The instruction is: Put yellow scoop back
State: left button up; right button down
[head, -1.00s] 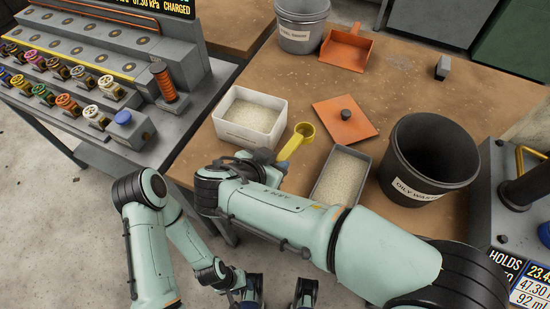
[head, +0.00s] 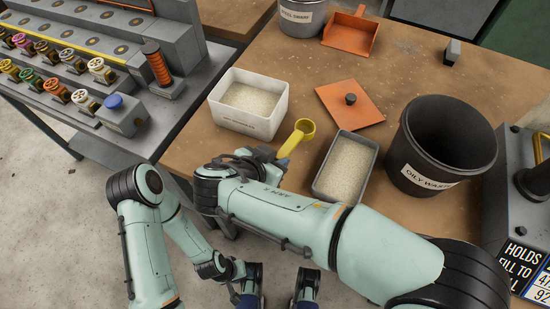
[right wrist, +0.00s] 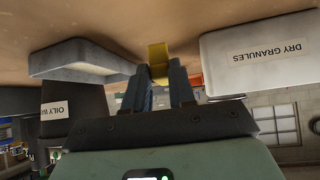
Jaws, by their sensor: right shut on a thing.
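The yellow scoop (head: 297,138) is held by its handle in my right gripper (head: 280,157), its round bowl pointing away from me. It is over the wooden bench between the white bin and the grey tray; I cannot tell whether it touches the bench. In the right wrist view the scoop (right wrist: 158,54) shows between the two closed fingers (right wrist: 165,82). The white bin (head: 245,124), labelled DRY GRANULES in the wrist view (right wrist: 240,75), holds pale granules. My left gripper (head: 236,271) hangs low before the bench; its fingers are unclear.
The grey tray (head: 318,190) of granules is right of the scoop. An orange lid (head: 360,108) with a black knob lies behind it. The black OILY WASTE bin (head: 397,172) stands to the right. An orange dustpan (head: 352,33) lies at the back. A valve rack (head: 110,55) is on the left.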

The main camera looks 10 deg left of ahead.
jog(key=shift+f+b, duration=1.55)
jog(key=shift+b, duration=0.1)
dwell(0.7)
jog(key=c, duration=1.2)
grip_release()
jog(key=o, duration=0.4)
jog(key=shift+o, duration=0.9)
jog(key=shift+v, duration=3.75)
